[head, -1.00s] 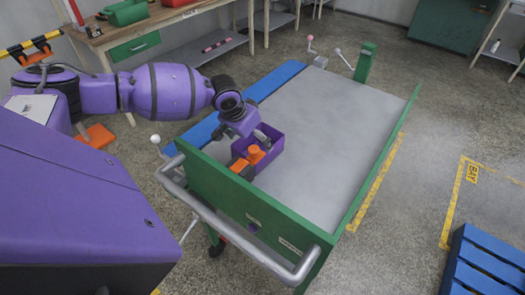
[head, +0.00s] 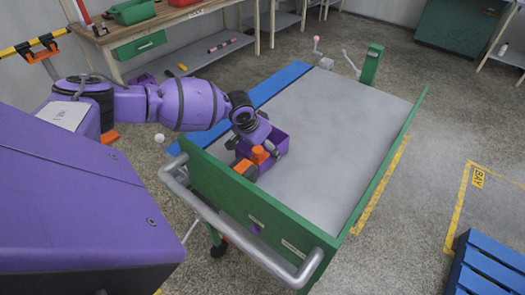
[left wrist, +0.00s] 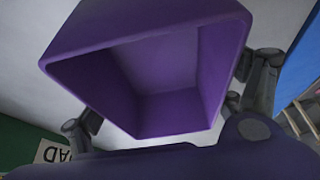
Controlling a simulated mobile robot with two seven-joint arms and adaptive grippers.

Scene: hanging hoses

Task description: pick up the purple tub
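The purple tub (head: 281,143) stands on the grey deck of the green cart, near its near-left corner. In the left wrist view the tub (left wrist: 150,35) fills the middle, its open side towards the camera, and it looks empty. My left gripper (head: 257,140) is down at the tub. In the left wrist view its two dark fingers (left wrist: 172,98) are spread on opposite sides of the tub; contact is hard to tell. My right gripper is not in view.
An orange and dark object (head: 259,155) is close beside the tub, by the cart's green end panel (head: 255,205). A blue strip (head: 281,83) runs along the cart's left side. The rest of the grey deck (head: 345,125) is clear.

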